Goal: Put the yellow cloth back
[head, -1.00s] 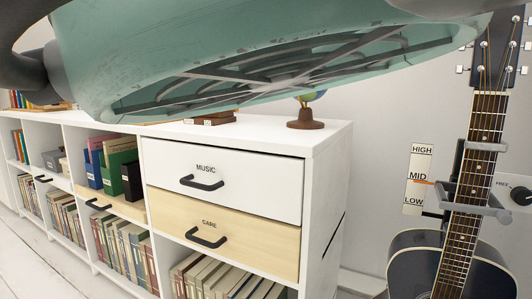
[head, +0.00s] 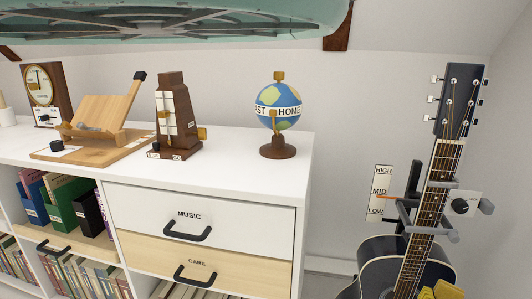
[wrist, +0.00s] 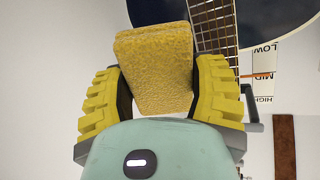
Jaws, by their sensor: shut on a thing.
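The yellow cloth (wrist: 155,70) is a thick folded pad in the wrist view. My gripper (wrist: 158,92) is shut on it, with a ribbed yellow finger on each side. In the head view, yellow parts (head: 440,291) show at the bottom right edge, in front of the guitar; I cannot tell cloth from fingers there. The white drawer marked MUSIC (head: 230,221) and the light wood drawer marked CARE (head: 160,246) below it both look shut, each with a black handle.
A dark guitar (head: 408,255) hangs on the wall right of the cabinet. A globe (head: 278,110), a metronome (head: 175,120), a wooden stand (head: 98,115) and a clock (head: 45,90) stand on the white cabinet top (head: 225,165). Books fill the lower shelves.

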